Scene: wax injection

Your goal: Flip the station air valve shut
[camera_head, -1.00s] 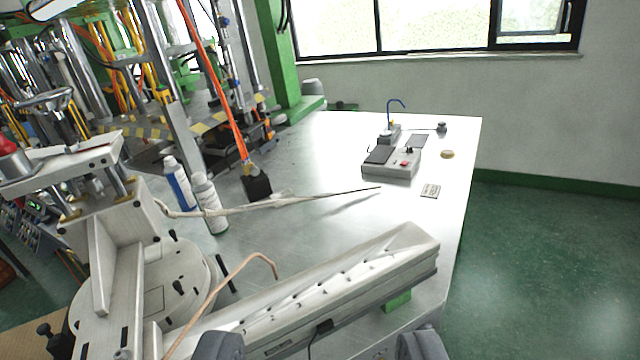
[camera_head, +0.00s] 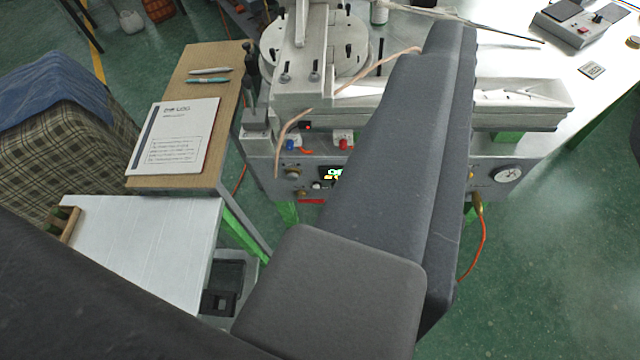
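The front panel (camera_head: 350,160) of the wax station shows in the middle, partly hidden by a large dark grey part of my own arm. Left of my arm it carries a blue knob or button (camera_head: 290,145), a red one (camera_head: 344,144), brass-coloured fittings and a lit green display (camera_head: 332,173). Right of my arm are a round white gauge (camera_head: 508,174) and a brass fitting (camera_head: 477,197) with an orange hose hanging down. I cannot pick out the air valve or its handle position for certain. I see no gripper fingertips.
A wooden desk (camera_head: 215,75) with a white log sheet (camera_head: 175,135) stands left of the station. A white surface (camera_head: 140,240) and a plaid chair (camera_head: 60,140) are nearer left. A long white clamp block lies on the bench top. Green floor (camera_head: 560,240) is clear at right.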

